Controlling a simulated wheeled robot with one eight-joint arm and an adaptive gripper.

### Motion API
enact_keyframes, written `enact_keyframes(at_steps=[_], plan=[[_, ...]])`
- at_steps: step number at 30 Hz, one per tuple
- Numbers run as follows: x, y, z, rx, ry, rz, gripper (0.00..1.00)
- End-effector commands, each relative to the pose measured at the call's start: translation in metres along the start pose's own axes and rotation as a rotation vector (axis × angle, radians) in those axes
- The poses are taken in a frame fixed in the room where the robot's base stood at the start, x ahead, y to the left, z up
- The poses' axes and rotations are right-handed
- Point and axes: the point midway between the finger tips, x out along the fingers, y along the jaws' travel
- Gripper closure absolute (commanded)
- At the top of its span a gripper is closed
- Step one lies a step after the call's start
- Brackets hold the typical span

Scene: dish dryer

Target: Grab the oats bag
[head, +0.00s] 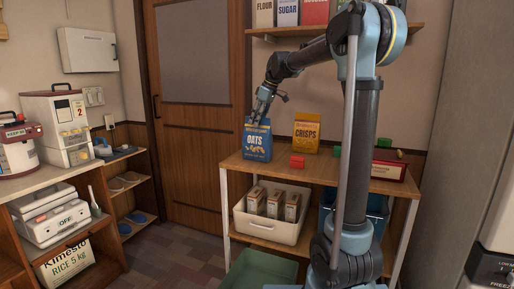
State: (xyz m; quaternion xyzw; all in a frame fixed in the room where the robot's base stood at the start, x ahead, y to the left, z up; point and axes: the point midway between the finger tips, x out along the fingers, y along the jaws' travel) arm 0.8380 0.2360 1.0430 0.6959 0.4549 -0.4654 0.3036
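The blue oats bag (257,143) stands upright at the left end of the wooden shelf top (305,170) in the head view. My gripper (260,116) is at the top of the bag, pointing down, and its fingers overlap the bag's upper edge. The fingertips are small and partly merged with the bag. I cannot tell whether they are closed on it.
A yellow crisps bag (306,132) and a red block (297,161) are right of the oats bag. A white bin of cartons (270,229) sits below, with a green crate (262,268) on the floor. An upper shelf (283,31) holds several packages.

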Motion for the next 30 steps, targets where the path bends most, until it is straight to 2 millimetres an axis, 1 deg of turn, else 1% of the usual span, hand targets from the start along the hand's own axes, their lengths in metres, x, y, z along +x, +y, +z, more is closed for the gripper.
enact_keyframes(at_steps=[26,27,29,30], plan=[[0.0043,0.0000,0.0018,0.000,0.000,0.000,0.67],[0.0043,0.0000,0.0018,0.000,0.000,0.000,0.69],[0.0043,0.0000,0.0019,0.000,0.000,0.000,0.83],[0.0043,0.0000,0.0019,0.000,0.000,0.000,0.92]])
